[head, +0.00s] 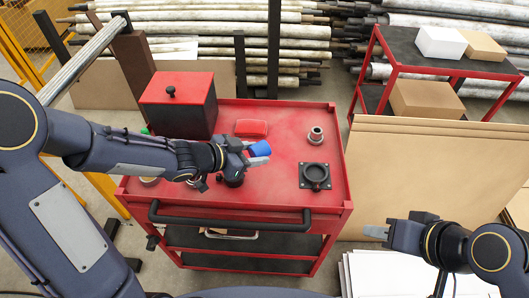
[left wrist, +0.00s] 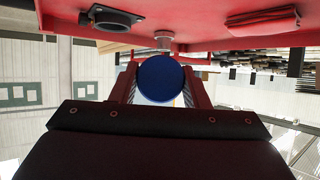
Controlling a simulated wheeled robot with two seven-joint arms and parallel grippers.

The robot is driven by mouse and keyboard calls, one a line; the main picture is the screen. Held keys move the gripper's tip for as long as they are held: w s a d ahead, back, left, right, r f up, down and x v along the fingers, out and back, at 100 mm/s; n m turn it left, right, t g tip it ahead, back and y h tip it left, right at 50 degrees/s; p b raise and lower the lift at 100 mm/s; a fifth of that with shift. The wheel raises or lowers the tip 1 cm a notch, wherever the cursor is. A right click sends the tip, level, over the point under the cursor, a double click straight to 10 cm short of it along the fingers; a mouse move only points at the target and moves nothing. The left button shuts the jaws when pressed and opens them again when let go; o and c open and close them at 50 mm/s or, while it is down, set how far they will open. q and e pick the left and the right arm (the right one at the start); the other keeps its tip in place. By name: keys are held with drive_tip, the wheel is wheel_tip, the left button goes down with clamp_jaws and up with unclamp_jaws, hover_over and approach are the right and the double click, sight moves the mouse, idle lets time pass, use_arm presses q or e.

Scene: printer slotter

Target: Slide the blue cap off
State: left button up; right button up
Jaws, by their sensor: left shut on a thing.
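The blue cap (head: 261,149) is between the fingers of my left gripper (head: 257,155), above the red cart top (head: 280,160). In the left wrist view the cap (left wrist: 161,78) shows as a round blue face with a finger on each side, and the gripper is shut on it. I cannot tell whether anything is attached behind the cap. A dark round part (head: 234,179) is below the gripper, partly hidden by it. My right gripper (head: 376,232) is out to the right, off the cart and apart from everything; its finger gap is not clear.
On the cart are a red box with a black knob (head: 181,103), a red pad (head: 251,128), a metal fitting (head: 316,136) and a black square flange (head: 315,176). The cart's front handle (head: 230,220) runs along the near edge. Cardboard sheets (head: 425,180) stand to the right.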

use_arm(q)
drive_tip(key=shift+s+d+m+g, duration=0.4)
drive_tip(key=shift+s+d+m, duration=0.15)
drive_tip(key=shift+d, duration=0.25)
drive_tip(key=shift+s+d+m+g+h, duration=0.2)
drive_tip(key=shift+s+m+g+h, duration=0.05)
drive_tip(key=shift+s+g+h, duration=0.1)
drive_tip(key=shift+a+f+b, duration=0.15)
drive_tip(key=shift+f+b, duration=0.25)
drive_tip(key=shift+f, duration=1.2)
drive_tip(key=shift+f, duration=0.15)
drive_tip(key=shift+f+b, duration=0.8)
drive_tip(key=shift+f, duration=0.1)
